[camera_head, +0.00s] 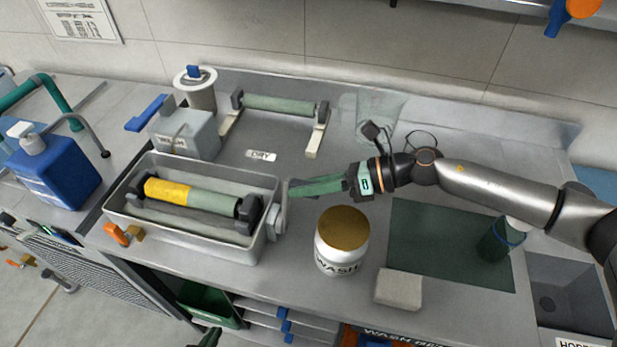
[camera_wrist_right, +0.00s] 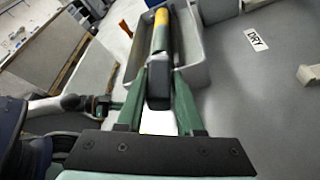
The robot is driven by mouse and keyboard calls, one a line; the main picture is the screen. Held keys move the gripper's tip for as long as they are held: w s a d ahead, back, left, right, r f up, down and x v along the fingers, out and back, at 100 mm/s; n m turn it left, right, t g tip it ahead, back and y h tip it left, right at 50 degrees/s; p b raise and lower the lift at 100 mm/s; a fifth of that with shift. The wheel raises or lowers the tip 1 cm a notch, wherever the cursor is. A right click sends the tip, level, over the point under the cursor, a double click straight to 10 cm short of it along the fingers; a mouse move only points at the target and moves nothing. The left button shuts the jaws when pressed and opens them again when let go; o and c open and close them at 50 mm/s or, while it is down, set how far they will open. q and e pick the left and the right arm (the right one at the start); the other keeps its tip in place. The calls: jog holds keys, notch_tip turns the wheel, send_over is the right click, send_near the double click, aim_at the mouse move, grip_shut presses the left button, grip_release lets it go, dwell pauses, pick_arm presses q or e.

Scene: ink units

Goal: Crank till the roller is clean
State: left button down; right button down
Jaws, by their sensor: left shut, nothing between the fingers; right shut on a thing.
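The roller (camera_head: 190,195) lies in a grey wash tray (camera_head: 262,187). Its left part is yellow with ink and its right part is pale green. In the right wrist view the roller (camera_wrist_right: 161,38) shows yellow and green too. A grey crank (camera_head: 279,215) is at the tray's right end. My right gripper (camera_head: 291,188) is at the crank, shut on its handle (camera_wrist_right: 158,92), which shows dark between the fingers in the wrist view. The fingers partly hide the crank. My left gripper (camera_head: 208,338) is low at the bottom edge, shut and empty, mostly cut off.
Behind are a grey box (camera_head: 187,135), a DRY label (camera_head: 261,155) and a rack holding another roller (camera_head: 280,105). A blue bottle (camera_head: 52,170) stands left.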

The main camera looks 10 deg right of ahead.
jog(key=shift+s+a+r+p, duration=0.1)
jog(key=shift+s+a+p, duration=0.3)
jog(key=shift+s, duration=0.65)
jog(key=shift+s+a, duration=0.1)
jog(key=c, duration=0.6)
grip_release()
jog(key=shift+w, duration=0.2)
jog(key=shift+d+r+b, duration=0.1)
jog(key=shift+d+b, duration=0.2)
jog(key=shift+d, duration=0.35)
jog(key=b+v, duration=0.3)
jog(key=v, duration=0.8)
jog(key=shift+r, duration=0.25)
jog(key=shift+s+d, duration=0.1)
